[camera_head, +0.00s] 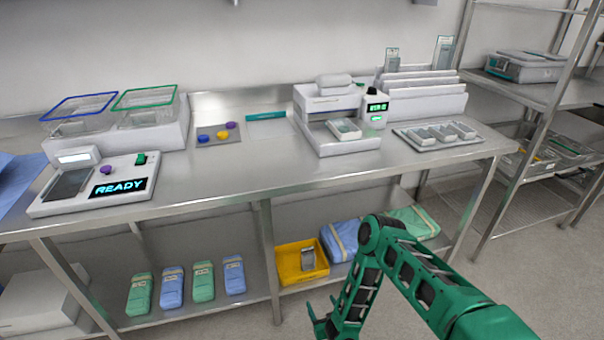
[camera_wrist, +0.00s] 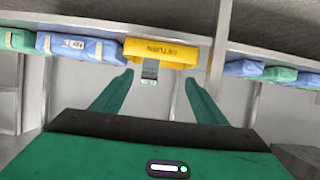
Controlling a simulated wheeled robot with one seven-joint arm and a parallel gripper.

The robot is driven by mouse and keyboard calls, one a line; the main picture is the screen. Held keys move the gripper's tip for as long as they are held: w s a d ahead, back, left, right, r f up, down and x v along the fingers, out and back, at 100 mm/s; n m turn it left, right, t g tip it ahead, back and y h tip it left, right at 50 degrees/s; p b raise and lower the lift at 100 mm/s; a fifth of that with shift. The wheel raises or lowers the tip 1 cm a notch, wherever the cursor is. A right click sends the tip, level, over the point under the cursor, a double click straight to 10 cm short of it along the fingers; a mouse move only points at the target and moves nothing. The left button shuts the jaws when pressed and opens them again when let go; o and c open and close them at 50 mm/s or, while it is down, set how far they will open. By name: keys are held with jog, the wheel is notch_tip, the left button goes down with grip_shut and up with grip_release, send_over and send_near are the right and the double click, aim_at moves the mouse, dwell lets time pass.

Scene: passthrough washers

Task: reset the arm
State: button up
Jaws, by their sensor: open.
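My green arm folds down in front of the bench in the head view, with my gripper (camera_head: 322,322) low at the bottom edge, partly cut off. In the wrist view my gripper (camera_wrist: 158,90) shows two green fingers spread apart with nothing held between them. Beyond the fingertips is a yellow bin (camera_wrist: 185,52) marked with lettering, with a small grey and clear item (camera_wrist: 150,70) at its front. In the head view the same yellow bin (camera_head: 290,275) sits on the lower shelf with the small item (camera_head: 307,259) inside.
Blue and green wrapped packs (camera_head: 203,281) lie on the lower shelf, with more (camera_head: 340,238) behind my arm. The steel bench (camera_head: 270,170) carries a READY device (camera_head: 95,185), a white machine (camera_head: 330,105) and a tray (camera_head: 440,146). A wire rack (camera_head: 520,190) stands right. Floor at lower right is clear.

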jog(key=w+d+r+m+g+h, duration=0.1)
jog(key=w+d+r+g+h, duration=0.25)
jog(key=w+d+r, duration=1.25)
jog(key=s+d+r+m+g+h, duration=0.1)
jog(key=s+d+r+h, duration=0.15)
jog(key=d+r, duration=0.6)
jog(key=s+d+r+m+g+h, duration=0.1)
jog(key=s+d+r+m+g, duration=0.3)
jog(key=r, duration=0.8)
jog(key=s+d+r+m+g, duration=0.1)
jog(key=s+d+r, duration=0.4)
jog(key=s+r, duration=0.3)
jog(key=s+d+r+g, duration=0.1)
jog(key=s+d+r, duration=0.3)
jog(key=s+r, duration=0.35)
jog(key=s+a+r+m+y, duration=0.1)
jog(key=s+r, duration=0.1)
jog(key=s, duration=0.7)
jog(key=s+a+r+g+y, duration=0.1)
jog(key=s+a+r, duration=0.1)
jog(key=s, duration=0.7)
jog(key=s+a+r+m+g+y, duration=0.1)
jog(key=s+r, duration=0.3)
jog(key=s, duration=0.5)
jog(key=shift+s+a+m+y, duration=0.25)
jog(key=shift+s+m+y, duration=0.05)
jog(key=shift+s+y, duration=0.1)
